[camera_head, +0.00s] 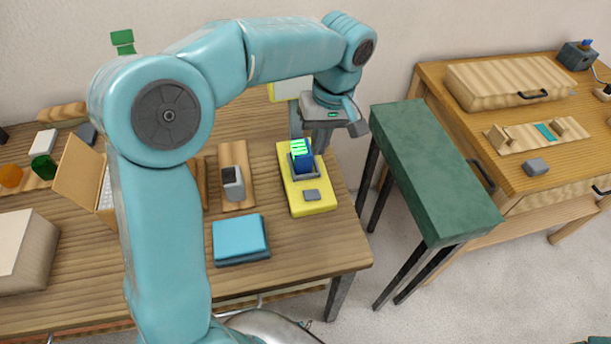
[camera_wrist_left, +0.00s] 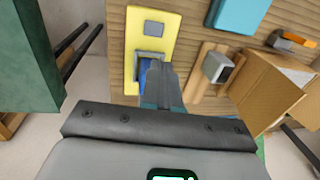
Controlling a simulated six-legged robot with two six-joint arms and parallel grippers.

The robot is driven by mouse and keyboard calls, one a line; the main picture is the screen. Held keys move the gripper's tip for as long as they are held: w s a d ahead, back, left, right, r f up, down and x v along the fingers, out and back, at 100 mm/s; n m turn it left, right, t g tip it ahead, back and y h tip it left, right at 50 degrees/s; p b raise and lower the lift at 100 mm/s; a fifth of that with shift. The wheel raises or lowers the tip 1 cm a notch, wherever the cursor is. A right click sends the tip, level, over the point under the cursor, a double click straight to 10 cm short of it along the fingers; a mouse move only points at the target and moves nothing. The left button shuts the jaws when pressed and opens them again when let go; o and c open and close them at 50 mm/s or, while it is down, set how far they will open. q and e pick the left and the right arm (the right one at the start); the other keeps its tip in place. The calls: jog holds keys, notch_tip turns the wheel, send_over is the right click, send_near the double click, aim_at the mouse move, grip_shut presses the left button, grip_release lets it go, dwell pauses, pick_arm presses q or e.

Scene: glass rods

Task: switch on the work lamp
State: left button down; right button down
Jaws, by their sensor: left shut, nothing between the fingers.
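No thing in view is clearly recognisable as the work lamp. On the left table, a yellow board (camera_head: 326,204) carries a blue block with a bright green face (camera_head: 301,156) in a grey holder, and a small grey pad (camera_head: 312,195). My left gripper (camera_head: 312,142) is shut and empty, reaching down over the far end of this board. In the wrist view its closed fingertips (camera_wrist_left: 157,66) overlap the blue block (camera_wrist_left: 142,63) on the yellow board (camera_wrist_left: 165,25); whether they touch cannot be told. My right gripper is not in view.
A blue box (camera_head: 239,237) and a grey-white device (camera_head: 232,184) stand left of the board. A green-topped stand (camera_head: 430,165) is close on the right. The right table holds a wooden case (camera_head: 505,80) and a dark box with a blue top (camera_head: 578,55).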

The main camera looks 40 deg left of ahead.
pick_arm(q)
send_near(307, 195)
jog(key=f, duration=0.6)
jog(key=shift+s+a+p, duration=0.3)
jog(key=shift+s+a, duration=0.05)
jog(key=shift+a+f, duration=0.1)
jog(key=shift+f, duration=0.35)
jog(key=shift+r, duration=0.1)
